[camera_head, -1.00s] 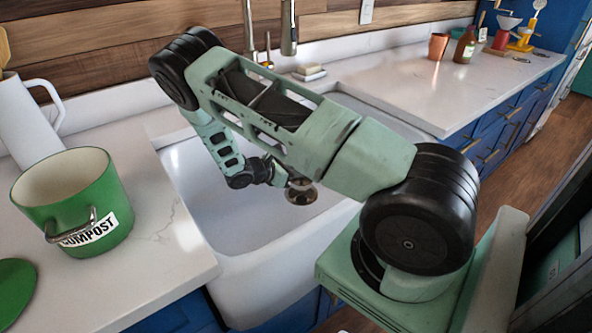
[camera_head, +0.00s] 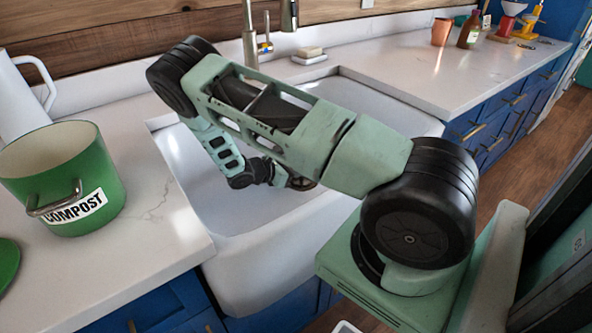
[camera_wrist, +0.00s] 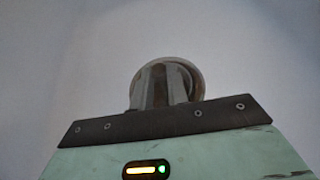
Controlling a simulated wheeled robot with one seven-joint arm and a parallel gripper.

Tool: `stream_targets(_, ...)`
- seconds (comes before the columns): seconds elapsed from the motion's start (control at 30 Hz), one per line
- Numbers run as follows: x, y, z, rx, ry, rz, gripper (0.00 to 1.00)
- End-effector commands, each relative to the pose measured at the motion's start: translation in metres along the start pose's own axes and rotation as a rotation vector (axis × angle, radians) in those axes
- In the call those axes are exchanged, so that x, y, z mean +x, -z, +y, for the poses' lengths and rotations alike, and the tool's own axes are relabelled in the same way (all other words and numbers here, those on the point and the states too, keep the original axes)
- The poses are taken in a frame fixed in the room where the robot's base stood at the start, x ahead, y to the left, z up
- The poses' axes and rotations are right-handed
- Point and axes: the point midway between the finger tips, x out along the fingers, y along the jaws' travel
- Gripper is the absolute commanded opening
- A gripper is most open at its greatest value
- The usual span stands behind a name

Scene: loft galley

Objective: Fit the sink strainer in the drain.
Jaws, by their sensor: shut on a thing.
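My gripper (camera_wrist: 166,88) points down into the white sink (camera_head: 252,215), with its fingers shut in the wrist view. A round metal rim (camera_wrist: 196,75) shows behind and around the fingertips. I take the sink strainer to be between the fingers, but they cover most of it. I cannot tell strainer from drain in that rim, nor whether they touch. In the head view a small round metal piece (camera_head: 302,184), apparently at the drain, shows at the end of my arm, partly hidden by it.
A green compost pot (camera_head: 62,180) and a white pitcher (camera_head: 18,98) stand on the left counter. The tap (camera_head: 249,40) rises behind the sink. A soap dish (camera_head: 310,58) sits by the back edge. The near right counter is clear.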

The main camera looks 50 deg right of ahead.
Motion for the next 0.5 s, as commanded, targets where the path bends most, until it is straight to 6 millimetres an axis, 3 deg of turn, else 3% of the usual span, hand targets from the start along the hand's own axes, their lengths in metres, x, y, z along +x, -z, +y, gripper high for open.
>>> stream_targets(0.47, 0.0018, 0.0041, 0.0002, 0.000, 0.000, 0.000, 0.00)
stream_targets(0.5, 0.0019, 0.0041, 0.0002, 0.000, 0.000, 0.000, 0.24)
